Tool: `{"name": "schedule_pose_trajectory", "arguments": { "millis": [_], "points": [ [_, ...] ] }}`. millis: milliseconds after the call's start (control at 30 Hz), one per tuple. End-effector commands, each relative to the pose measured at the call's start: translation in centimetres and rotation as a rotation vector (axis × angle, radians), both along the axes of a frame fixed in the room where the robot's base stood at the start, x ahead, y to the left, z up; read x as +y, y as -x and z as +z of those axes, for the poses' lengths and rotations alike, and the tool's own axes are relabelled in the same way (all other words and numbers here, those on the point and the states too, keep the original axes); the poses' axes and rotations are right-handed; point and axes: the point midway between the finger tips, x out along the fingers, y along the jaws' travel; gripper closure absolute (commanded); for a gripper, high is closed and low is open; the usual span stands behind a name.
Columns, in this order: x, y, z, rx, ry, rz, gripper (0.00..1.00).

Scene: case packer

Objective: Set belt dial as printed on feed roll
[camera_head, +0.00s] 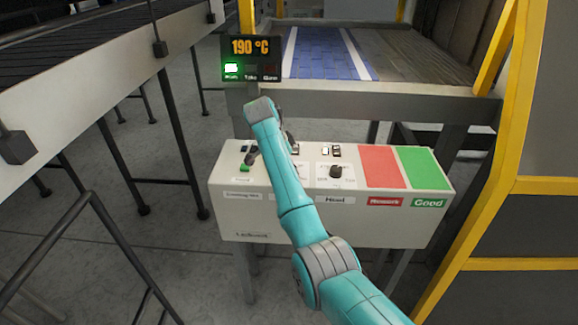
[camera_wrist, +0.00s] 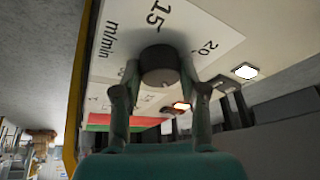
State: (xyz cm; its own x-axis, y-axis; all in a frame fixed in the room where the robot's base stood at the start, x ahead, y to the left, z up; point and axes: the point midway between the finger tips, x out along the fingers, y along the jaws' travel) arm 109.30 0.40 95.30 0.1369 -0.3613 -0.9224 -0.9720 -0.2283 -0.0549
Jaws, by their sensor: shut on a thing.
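The belt dial's dark round knob (camera_wrist: 160,62) sits on a white panel printed "15", "20" and "m/min". My gripper (camera_wrist: 162,92) has one finger on each side of the knob and is shut on it. I cannot make out a pointer on the knob, so its setting is unclear. In the head view my arm reaches over the left part of the white control box (camera_head: 270,222) and hides much of the dial area. No feed roll with readable print shows in either view.
A second black knob (camera_head: 336,171) stands on the box above the "Head" label. Red (camera_head: 382,166) and green (camera_head: 422,167) pads lie at its right. A display (camera_head: 250,58) above reads "190 °C" with a green lamp lit. Yellow frame posts (camera_head: 478,190) stand at right.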

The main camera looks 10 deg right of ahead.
Motion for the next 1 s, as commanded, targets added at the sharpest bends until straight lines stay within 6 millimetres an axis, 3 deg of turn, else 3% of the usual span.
{"name": "schedule_pose_trajectory", "arguments": {
  "millis": [33, 100, 467, 1000],
  "points": [
    [0.0, 0.1, -0.1, 0.003, -0.001, 0.001, 0.51],
    [0.0, 0.1, -0.1, 0.003, 0.0, 0.001, 0.33],
    [0.1, 0.0, 0.3, 0.0, -0.001, 0.001, 0.33],
    [2.6, 0.9, 6.5, 0.0, -0.001, 0.002, 0.33]
  ]
}}
